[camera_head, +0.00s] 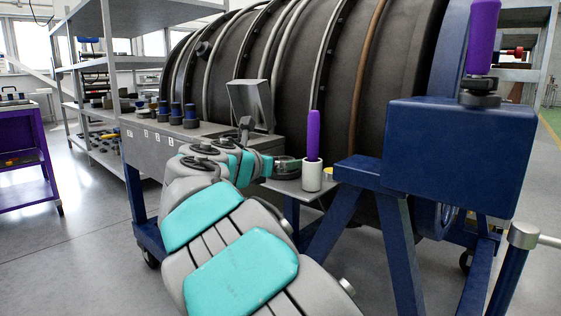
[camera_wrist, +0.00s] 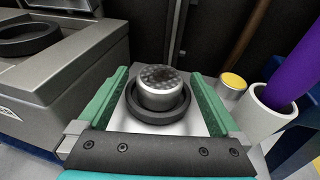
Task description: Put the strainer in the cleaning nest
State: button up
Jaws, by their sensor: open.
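The strainer (camera_wrist: 158,88), a short metal cylinder with a dimpled mesh top, stands upright in a black ring (camera_wrist: 158,115) on a small light shelf. My gripper (camera_wrist: 160,78) is open, with one green-padded finger on each side of the strainer and ring. A gap shows between each finger and the strainer. In the head view my gripper (camera_head: 268,163) is at the small shelf, and the strainer cannot be made out clearly. Another black ring (camera_wrist: 28,38) lies on the grey bench unit at the left of the wrist view; I cannot tell for sure that it is the cleaning nest.
A white cup (camera_head: 312,177) holding a purple-handled tool (camera_head: 313,135) stands close to the right finger. A yellow-topped small can (camera_wrist: 232,84) is beside it. The grey bench (camera_head: 160,133) with a raised lid (camera_head: 250,105) is left; a blue stand (camera_head: 450,150) is right.

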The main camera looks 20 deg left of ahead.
jog(key=p+v, duration=0.1)
jog(key=v, duration=1.1)
jog(key=shift+r, duration=0.2)
